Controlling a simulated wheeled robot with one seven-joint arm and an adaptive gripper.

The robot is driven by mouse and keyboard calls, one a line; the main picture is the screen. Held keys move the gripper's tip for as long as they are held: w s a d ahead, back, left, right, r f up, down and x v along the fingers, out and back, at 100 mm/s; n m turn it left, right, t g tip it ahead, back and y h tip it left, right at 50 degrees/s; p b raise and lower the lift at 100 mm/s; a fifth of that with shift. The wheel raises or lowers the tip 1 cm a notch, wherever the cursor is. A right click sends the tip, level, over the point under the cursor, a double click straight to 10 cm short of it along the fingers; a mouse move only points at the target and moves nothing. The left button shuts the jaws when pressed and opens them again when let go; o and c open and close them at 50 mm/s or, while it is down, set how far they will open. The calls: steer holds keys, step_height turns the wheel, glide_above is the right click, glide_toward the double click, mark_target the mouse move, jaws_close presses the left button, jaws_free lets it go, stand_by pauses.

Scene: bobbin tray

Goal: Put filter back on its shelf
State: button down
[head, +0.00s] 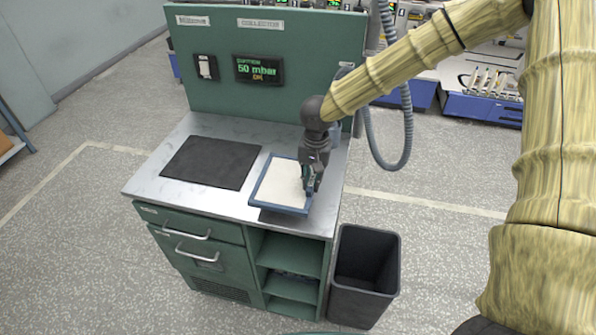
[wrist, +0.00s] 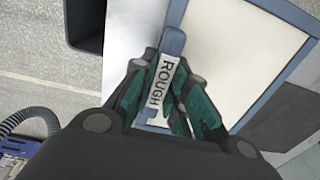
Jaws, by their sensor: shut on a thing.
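The filter (head: 278,187) is a flat white panel in a blue frame, at the right part of the steel worktop. In the wrist view the filter (wrist: 240,45) fills the upper right, and a blue grip on its side carries a label reading ROUGH. My gripper (head: 309,187) is at the filter's right side. In the wrist view my gripper (wrist: 170,85) has its green fingers closed around the labelled grip. A dark shadow shows by the filter's front edge; I cannot tell whether it is clear of the worktop. Open shelves (head: 291,277) are in the green bench below, at the right.
A black mat (head: 212,162) lies on the steel worktop (head: 150,180) left of the filter. A green back panel (head: 215,95) with a display reading 50 mbar stands behind. A dark bin (head: 364,290) stands on the floor right of the shelves. Drawers (head: 195,240) are left of them.

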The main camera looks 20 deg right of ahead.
mark_target(299, 171)
steer(key=w, duration=0.2)
steer(key=w+f+p, duration=0.1)
steer(key=w, duration=0.1)
steer(key=w+a, duration=0.1)
steer(key=w, duration=0.1)
steer(key=shift+w+f, duration=0.15)
steer(key=shift+w, duration=0.05)
steer(key=shift+w+a+p, duration=0.1)
steer(key=shift+w+p, duration=0.1)
steer(key=shift+p, duration=0.1)
steer(key=shift+s+a+r, duration=0.1)
steer(key=shift+r, duration=0.15)
steer(key=shift+s, duration=0.1)
steer(key=f, duration=0.1)
steer(key=w+f+p, duration=0.1)
steer(key=f, duration=0.1)
steer(key=shift+a+f+p, duration=0.1)
steer(key=shift+f+p, duration=0.15)
steer(key=shift+p, duration=0.05)
steer(key=shift+f, duration=0.2)
steer(key=shift+s+r, duration=0.1)
steer(key=shift+s, duration=0.15)
steer(key=shift+w+f, duration=0.1)
steer(key=shift+f, duration=0.1)
steer(key=c, duration=1.6)
jaws_free()
steer(key=shift+c, duration=0.2)
steer(key=shift+o, duration=1.1)
steer(key=shift+r, duration=0.1)
